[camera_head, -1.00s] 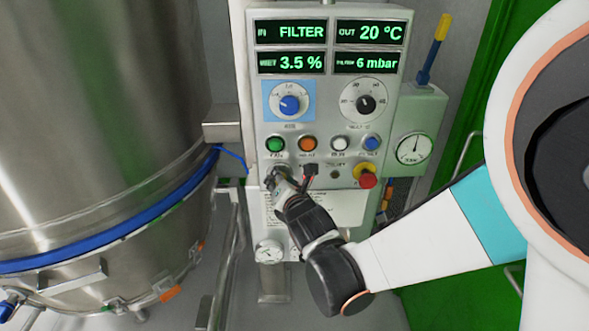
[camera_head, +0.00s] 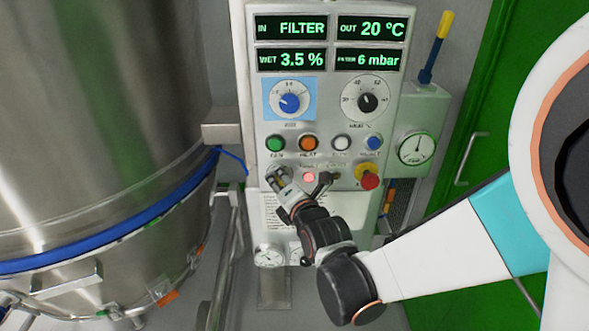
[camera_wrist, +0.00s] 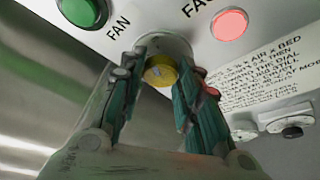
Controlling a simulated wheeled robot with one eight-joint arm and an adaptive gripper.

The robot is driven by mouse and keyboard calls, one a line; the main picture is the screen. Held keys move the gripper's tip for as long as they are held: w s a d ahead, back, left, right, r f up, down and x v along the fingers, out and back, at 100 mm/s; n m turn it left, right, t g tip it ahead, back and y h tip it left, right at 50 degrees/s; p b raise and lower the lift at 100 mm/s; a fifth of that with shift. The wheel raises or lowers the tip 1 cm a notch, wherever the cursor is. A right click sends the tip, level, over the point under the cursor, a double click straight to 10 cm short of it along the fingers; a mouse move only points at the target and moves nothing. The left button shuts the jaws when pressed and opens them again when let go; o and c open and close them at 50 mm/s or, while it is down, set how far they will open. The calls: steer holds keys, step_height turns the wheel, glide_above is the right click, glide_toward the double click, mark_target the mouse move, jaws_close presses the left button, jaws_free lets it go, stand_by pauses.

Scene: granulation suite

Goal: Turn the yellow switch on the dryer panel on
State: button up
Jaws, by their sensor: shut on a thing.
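The yellow switch (camera_wrist: 160,72) sits in a round grey collar on the dryer panel (camera_head: 300,222), below the green FAN button. In the wrist view my gripper (camera_wrist: 161,88) has one finger on each side of the switch, closed onto it. In the head view my gripper (camera_head: 282,184) reaches the lower left of the panel and hides most of the switch. The knob's exact angle is hard to read.
A pink lit lamp (camera_head: 309,177) is just right of the switch. A red stop button (camera_head: 369,180) on yellow is farther right. The green FAN button (camera_head: 275,144) is above. A steel vessel (camera_head: 100,130) stands left.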

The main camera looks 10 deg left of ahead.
steer(key=o, duration=1.1)
steer(key=shift+c, duration=0.2)
steer(key=shift+r, duration=0.1)
